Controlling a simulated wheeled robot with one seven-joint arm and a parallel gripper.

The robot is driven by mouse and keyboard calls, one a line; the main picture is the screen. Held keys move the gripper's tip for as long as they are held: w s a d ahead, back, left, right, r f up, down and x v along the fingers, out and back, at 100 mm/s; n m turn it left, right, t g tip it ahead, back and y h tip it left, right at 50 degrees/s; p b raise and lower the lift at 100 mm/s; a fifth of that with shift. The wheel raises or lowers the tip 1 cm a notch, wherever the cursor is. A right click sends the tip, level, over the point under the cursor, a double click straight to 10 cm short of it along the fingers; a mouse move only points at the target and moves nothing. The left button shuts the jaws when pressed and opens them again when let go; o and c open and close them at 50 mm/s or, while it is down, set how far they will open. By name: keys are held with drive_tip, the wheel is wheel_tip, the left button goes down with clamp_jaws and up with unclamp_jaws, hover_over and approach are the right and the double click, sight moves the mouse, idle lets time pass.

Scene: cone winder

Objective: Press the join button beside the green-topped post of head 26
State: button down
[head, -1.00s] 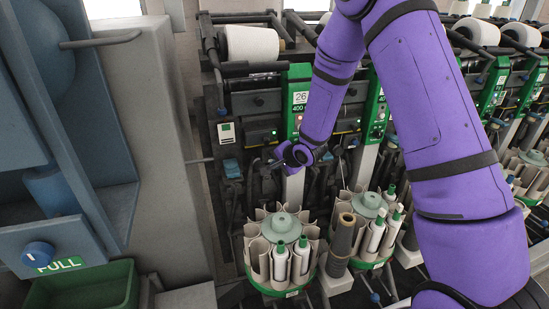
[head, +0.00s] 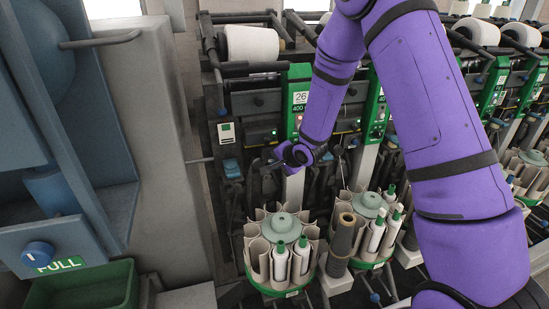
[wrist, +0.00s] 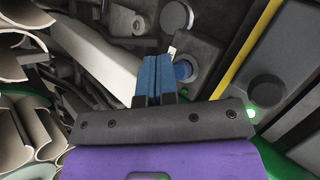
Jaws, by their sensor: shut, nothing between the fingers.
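Head 26 carries a green number plate (head: 299,98) at the top of its post, and the pale lower post (head: 293,188) comes out below my wrist. My gripper (head: 268,165) is low in front of this head, seen small and dark in the head view. In the wrist view its blue fingers (wrist: 160,66) are shut together and empty. A blue round button (wrist: 183,70) sits in a dark grey panel just right of the fingertips, partly hidden by them. I cannot tell whether the fingers touch it. In the head view my wrist hides this button.
A round magazine (head: 282,224) with cops stands below my gripper, with a second magazine (head: 368,204) to its right. A grey cabinet wall (head: 162,140) borders the left side. In the wrist view a black knob (wrist: 266,90) and a lit green lamp (wrist: 252,113) lie right of the button.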

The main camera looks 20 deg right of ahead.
drive_tip(key=shift+w, duration=0.1)
idle(0.6)
drive_tip(key=shift+w, duration=0.35)
drive_tip(key=shift+w, duration=0.45)
idle(0.7)
drive_tip(key=shift+s, duration=0.9)
drive_tip(key=s, duration=0.5)
idle(0.5)
drive_tip(key=shift+r, duration=0.15)
idle(0.3)
